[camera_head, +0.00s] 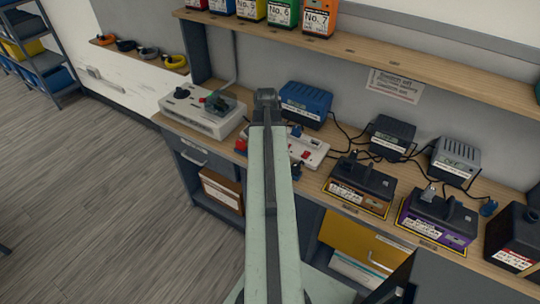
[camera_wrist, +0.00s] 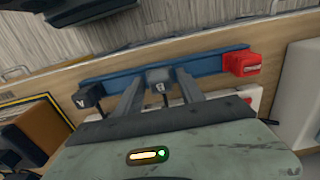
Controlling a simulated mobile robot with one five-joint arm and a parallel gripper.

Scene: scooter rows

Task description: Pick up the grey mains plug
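The grey mains plug (camera_wrist: 159,78) sits at the middle of a blue rail (camera_wrist: 205,65) in the wrist view. A red plug (camera_wrist: 243,64) is at the rail's right end and a black plug (camera_wrist: 86,98) at its left. My gripper (camera_wrist: 159,76) has its fingers apart, one on each side of the grey plug, with narrow gaps showing. In the head view my arm hides the gripper and the grey plug; the red plug (camera_head: 241,146) and a dark plug (camera_head: 296,170) show on either side of the arm.
A white power strip (camera_head: 312,150) lies behind the rail on the wooden bench. A white device (camera_head: 203,113) stands left, a blue charger (camera_head: 306,103) behind. Several battery chargers with cables stand to the right. A shelf (camera_head: 350,50) runs above.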

